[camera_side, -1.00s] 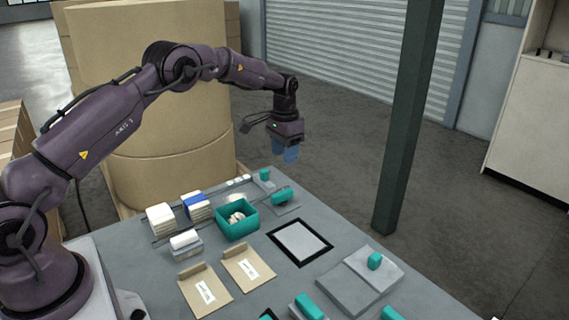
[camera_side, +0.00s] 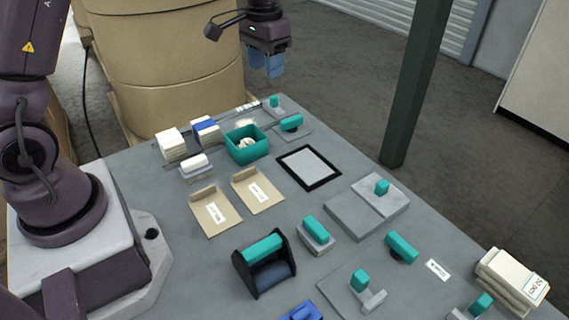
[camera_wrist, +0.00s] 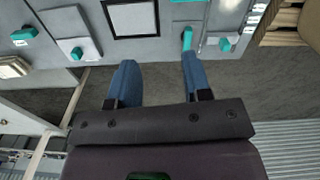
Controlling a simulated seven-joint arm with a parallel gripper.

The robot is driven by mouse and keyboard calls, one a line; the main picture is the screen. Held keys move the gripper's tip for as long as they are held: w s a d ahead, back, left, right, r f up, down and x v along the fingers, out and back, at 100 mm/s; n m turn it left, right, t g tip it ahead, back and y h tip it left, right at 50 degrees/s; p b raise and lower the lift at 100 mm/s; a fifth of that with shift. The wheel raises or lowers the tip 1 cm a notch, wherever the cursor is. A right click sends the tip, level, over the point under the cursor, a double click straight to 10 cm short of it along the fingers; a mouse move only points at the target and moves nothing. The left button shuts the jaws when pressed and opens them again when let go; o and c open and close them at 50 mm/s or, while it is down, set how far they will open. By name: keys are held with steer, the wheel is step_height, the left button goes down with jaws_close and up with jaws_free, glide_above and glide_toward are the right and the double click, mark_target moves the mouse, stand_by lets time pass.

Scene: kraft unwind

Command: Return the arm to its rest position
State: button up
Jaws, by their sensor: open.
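My gripper (camera_side: 267,66) hangs above and beyond the far edge of the grey table (camera_side: 165,230) in the side view. Its blue fingers point down. In the wrist view my gripper (camera_wrist: 157,82) shows two blue fingers well apart with nothing between them. It is open and empty, clear of everything on the table. Most of my upper arm is out of the side view.
The table holds a teal bin (camera_side: 247,146), a black-framed pad (camera_side: 308,168), two kraft envelopes (camera_side: 214,213), a roller stand (camera_side: 264,268) and several teal-handled tools. A dark post (camera_side: 412,90) stands beyond the right edge. Large kraft rolls (camera_side: 160,70) stand behind.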

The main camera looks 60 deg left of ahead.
steer(key=s+d+r+t, duration=0.2)
steer(key=s+d+r, duration=0.2)
steer(key=s, duration=0.7)
steer(key=s+d+r+m+t, duration=0.1)
steer(key=s+d+r+t, duration=0.2)
steer(key=s, duration=0.8)
steer(key=shift+d+r, duration=0.95)
steer(key=shift+r, duration=1.25)
